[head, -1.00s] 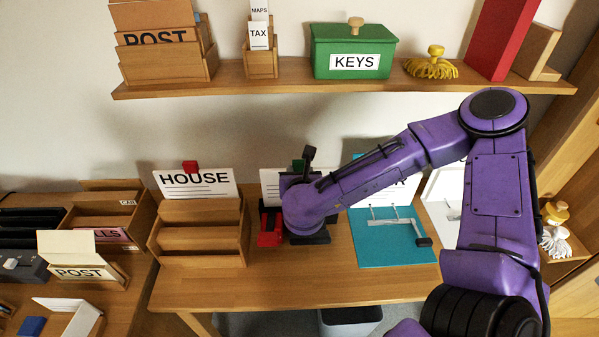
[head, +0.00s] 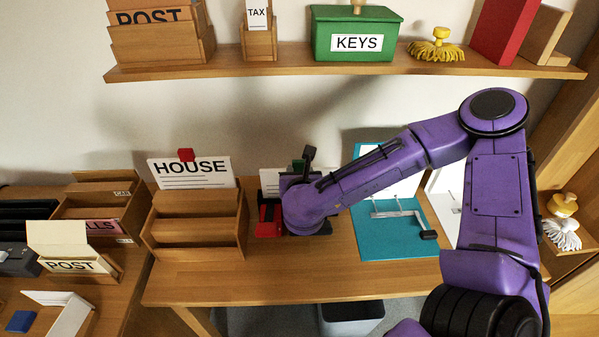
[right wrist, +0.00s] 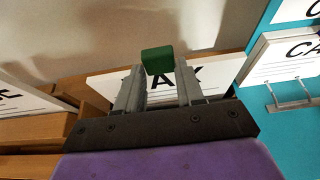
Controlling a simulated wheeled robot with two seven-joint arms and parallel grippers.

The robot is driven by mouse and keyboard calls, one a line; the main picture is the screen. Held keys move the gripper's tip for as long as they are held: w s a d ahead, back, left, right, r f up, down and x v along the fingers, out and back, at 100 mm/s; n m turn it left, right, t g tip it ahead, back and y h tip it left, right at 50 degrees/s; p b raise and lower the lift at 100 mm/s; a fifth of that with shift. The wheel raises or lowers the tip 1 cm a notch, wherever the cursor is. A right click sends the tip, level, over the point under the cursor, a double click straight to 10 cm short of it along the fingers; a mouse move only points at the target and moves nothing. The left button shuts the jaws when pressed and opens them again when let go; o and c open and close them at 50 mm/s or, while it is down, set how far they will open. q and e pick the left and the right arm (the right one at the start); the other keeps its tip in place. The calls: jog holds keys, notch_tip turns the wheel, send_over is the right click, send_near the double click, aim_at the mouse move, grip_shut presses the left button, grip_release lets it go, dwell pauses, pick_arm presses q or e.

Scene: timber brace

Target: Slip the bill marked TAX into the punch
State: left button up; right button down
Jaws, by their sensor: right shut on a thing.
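My right gripper (head: 304,170) is above the back of the desk, largely hidden behind its own arm in the head view. In the right wrist view its two fingers are closed on a green block (right wrist: 157,60) at a white card (right wrist: 215,75). The card's lettering is partly covered by the fingers; the visible letters look like the end of TAX. A red and black device (head: 269,217), which looks like the punch, stands just below and left of the gripper, partly hidden by the arm. I cannot tell whether the card touches it. My left gripper is not in view.
A wooden rack with a HOUSE card (head: 191,171) stands to the left. A teal folder (head: 385,240) with metal prongs lies to the right. A small TAX card (head: 258,14) stands on the shelf (head: 200,68) above. The desk front (head: 280,280) is clear.

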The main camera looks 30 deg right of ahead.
jog(key=shift+f, duration=0.4)
jog(key=shift+c, duration=0.7)
grip_release()
notch_tip(320, 180, up, 8)
jog(key=p, duration=0.5)
